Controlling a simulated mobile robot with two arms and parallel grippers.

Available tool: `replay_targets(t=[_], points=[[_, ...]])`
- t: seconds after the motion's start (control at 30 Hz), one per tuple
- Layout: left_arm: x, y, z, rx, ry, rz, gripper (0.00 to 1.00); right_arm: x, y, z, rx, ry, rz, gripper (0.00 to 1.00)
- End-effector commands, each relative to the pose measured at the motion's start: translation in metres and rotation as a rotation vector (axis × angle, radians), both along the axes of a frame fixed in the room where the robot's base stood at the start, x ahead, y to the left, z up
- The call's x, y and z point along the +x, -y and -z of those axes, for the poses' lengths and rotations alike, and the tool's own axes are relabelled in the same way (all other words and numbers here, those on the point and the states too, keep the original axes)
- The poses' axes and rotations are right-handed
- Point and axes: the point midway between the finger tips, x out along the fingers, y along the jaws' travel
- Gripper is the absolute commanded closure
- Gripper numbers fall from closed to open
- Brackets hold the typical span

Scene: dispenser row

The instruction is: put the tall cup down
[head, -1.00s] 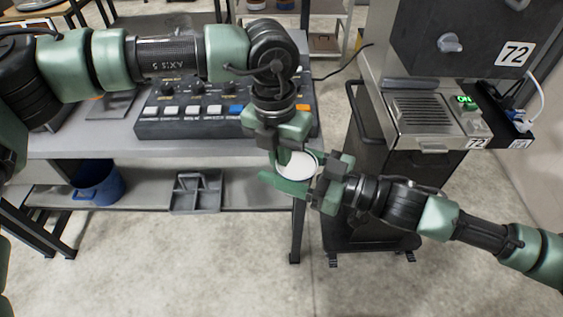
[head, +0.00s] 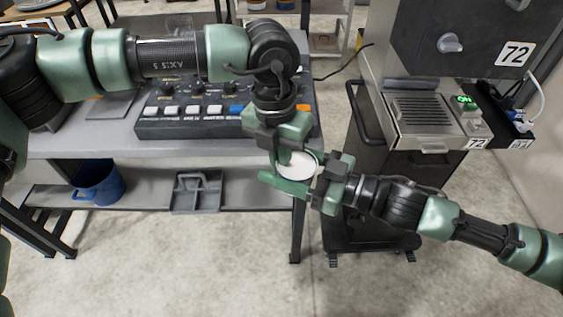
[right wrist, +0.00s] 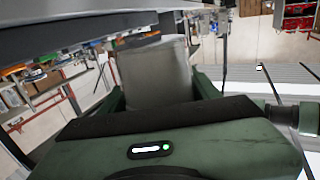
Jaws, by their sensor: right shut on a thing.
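The tall cup (head: 298,167) is pale, and its round rim shows between my two grippers in the head view. My right gripper (head: 291,176) comes from the right and is shut on the cup, one finger running along its near side. In the right wrist view the cup (right wrist: 155,73) is a plain grey cylinder between the fingers. My left gripper (head: 284,147) points down right beside the cup's far left side. Its fingertips are partly hidden, so I cannot tell its opening or whether it touches the cup. The cup's lower part is hidden in the head view.
A grey bench (head: 75,142) with a button console (head: 190,120) lies behind my left arm. A blue bucket (head: 98,184) and a grey tray (head: 196,192) are on its lower shelf. A dispenser marked 72 (head: 430,110) stands on a dark cart at right. The floor in front is clear.

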Motion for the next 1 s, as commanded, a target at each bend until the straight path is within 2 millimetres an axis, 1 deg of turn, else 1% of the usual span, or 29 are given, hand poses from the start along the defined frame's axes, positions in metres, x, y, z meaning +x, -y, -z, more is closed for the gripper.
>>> replay_targets(t=[0.03, 0.17, 0.2, 0.27, 0.57, 0.67, 0.77, 0.87, 1.0], points=[[-0.002, 0.003, -0.001, -0.007, -0.001, 0.007, 1.00, 0.000, -0.001, 0.000, 0.002, -0.001, -0.002, 0.90], [-0.002, 0.004, -0.001, -0.009, -0.001, 0.007, 1.00, -0.001, -0.001, 0.000, 0.002, -0.001, -0.002, 0.90], [-0.002, 0.004, -0.002, -0.009, 0.000, 0.007, 1.00, -0.001, -0.001, 0.000, 0.002, -0.001, -0.002, 0.30], [-0.002, 0.003, -0.002, -0.008, 0.000, 0.007, 1.00, -0.001, -0.001, 0.000, 0.002, -0.001, -0.002, 0.13], [-0.001, 0.002, -0.001, -0.005, 0.000, 0.003, 1.00, 0.000, 0.000, 0.000, 0.000, -0.001, -0.001, 0.13], [0.000, 0.001, -0.001, -0.004, 0.000, 0.002, 1.00, -0.002, 0.004, 0.001, 0.000, -0.002, 0.000, 0.13], [0.000, 0.001, -0.001, -0.004, 0.000, 0.002, 1.00, -0.007, 0.015, 0.001, -0.002, -0.003, 0.001, 0.13], [0.000, 0.001, -0.001, -0.004, 0.000, 0.001, 1.00, -0.016, 0.032, 0.002, -0.005, -0.004, 0.002, 0.13], [0.000, 0.001, -0.001, -0.003, 0.001, 0.001, 1.00, -0.031, 0.061, 0.003, -0.004, -0.007, 0.002, 0.13]])
